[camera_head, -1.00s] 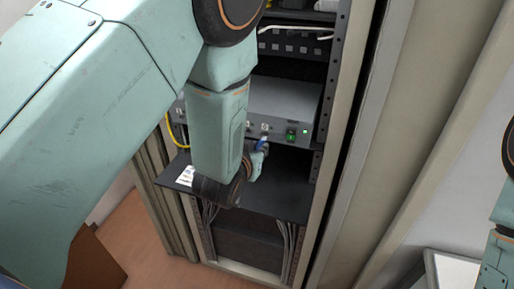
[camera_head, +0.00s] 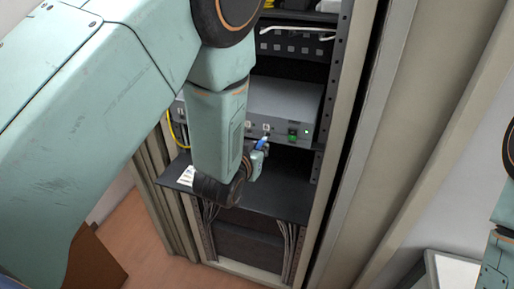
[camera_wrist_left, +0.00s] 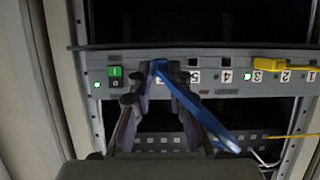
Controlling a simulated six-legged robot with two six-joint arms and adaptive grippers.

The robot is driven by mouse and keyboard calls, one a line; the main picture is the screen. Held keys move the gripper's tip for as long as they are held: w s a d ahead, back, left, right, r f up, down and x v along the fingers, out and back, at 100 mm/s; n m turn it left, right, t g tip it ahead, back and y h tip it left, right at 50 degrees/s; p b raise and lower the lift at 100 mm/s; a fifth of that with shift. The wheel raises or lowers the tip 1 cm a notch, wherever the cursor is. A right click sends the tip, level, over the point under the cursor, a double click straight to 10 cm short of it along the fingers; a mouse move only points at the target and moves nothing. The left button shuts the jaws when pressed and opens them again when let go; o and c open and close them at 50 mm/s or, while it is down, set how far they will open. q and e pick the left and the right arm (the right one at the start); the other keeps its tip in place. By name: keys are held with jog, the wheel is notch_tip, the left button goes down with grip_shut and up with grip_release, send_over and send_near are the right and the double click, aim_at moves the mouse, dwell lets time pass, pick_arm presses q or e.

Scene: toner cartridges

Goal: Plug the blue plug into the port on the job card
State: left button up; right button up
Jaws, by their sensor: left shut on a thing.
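The blue plug (camera_wrist_left: 160,68) is in my left gripper (camera_wrist_left: 158,80), which is shut on it. It also shows in the head view (camera_head: 262,143), at the front of the grey box (camera_head: 282,105). In the wrist view the plug overlaps the panel left of the label 5 (camera_wrist_left: 194,76); I cannot tell whether it is inside a port. Its blue cable (camera_wrist_left: 190,105) trails down to the right. The white job card (camera_head: 187,176) lies on the black shelf; its print is too small to read. My left gripper (camera_head: 257,157) is partly hidden by its wrist. My right gripper is out of view.
A green switch (camera_wrist_left: 115,77) is left of the blue plug. The black shelf (camera_head: 280,197) lies below the box, and the rack post (camera_head: 327,110) stands close on the right.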

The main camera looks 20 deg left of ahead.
aim_at(265, 138)
pick_arm(q)
jog(key=shift+d, duration=0.1)
jog(key=shift+w+d, duration=0.1)
jog(key=shift+w, duration=0.7)
dwell(1.4)
jog(key=shift+w+b, duration=0.3)
jog(key=shift+w, duration=0.65)
dwell(0.7)
jog(key=o, duration=0.9)
jog(key=shift+w, duration=0.15)
jog(key=shift+r, duration=0.1)
